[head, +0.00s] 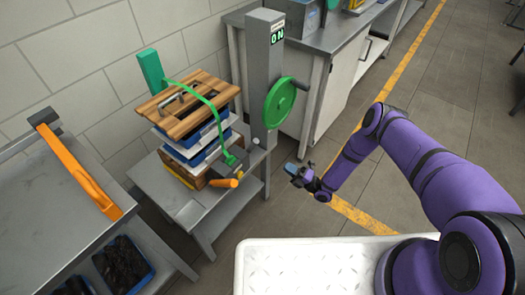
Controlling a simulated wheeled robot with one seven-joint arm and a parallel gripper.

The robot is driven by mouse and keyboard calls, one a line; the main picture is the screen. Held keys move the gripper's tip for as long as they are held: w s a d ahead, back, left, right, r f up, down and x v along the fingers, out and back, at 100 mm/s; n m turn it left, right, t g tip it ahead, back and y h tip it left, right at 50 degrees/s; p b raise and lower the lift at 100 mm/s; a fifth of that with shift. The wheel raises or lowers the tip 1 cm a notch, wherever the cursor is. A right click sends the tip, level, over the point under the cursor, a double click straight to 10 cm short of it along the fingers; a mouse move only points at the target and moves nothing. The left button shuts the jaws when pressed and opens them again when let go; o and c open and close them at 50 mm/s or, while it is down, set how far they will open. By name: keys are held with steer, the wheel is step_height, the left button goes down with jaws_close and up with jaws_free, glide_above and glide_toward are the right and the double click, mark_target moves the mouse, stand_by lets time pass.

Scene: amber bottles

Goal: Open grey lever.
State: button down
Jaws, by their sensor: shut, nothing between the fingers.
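A grey post (262,75) stands behind a small grey table, with a lit "ON" display and a green wheel (279,103) on its side. A short dark handle (301,85) sticks out from the wheel. Low by the post, a dark grey lever-like piece with an orange grip (225,183) points left. I cannot tell for sure which part is the grey lever. My gripper (290,170) is shut and empty, in the air to the right of the post and the small table, apart from both. Its fingertips look small and point left.
The small table (205,205) bears a stack of blue trays under a wooden board (185,102), with a green curved bar (216,118) over it. A steel counter (335,30) is behind. Floor around my gripper is clear.

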glide_toward(256, 144)
steer(key=w+a, duration=0.4)
steer(key=a, duration=0.2)
steer(key=shift+w+f, duration=0.25)
steer(key=shift+w, duration=0.1)
steer(key=shift+a, duration=0.1)
steer(key=shift+a+r, duration=0.1)
steer(key=shift+w+a+r+g+h, duration=0.7)
steer(key=shift+a+r+h, duration=0.15)
steer(key=shift+h, duration=0.45)
steer(key=shift+w+a+r+m+g+h, duration=0.2)
steer(key=shift+w+a+m+h, duration=0.15)
steer(key=shift+h, duration=0.2)
steer(key=shift+w+a+r+m+g+h, duration=0.15)
steer(key=shift+w+a+g+h, duration=0.1)
steer(key=shift+a+h, duration=0.25)
steer(key=shift+w+a+r, duration=0.1)
steer(key=shift+w+a, duration=0.2)
steer(key=shift+w, duration=0.05)
steer(key=shift+a+r, duration=0.1)
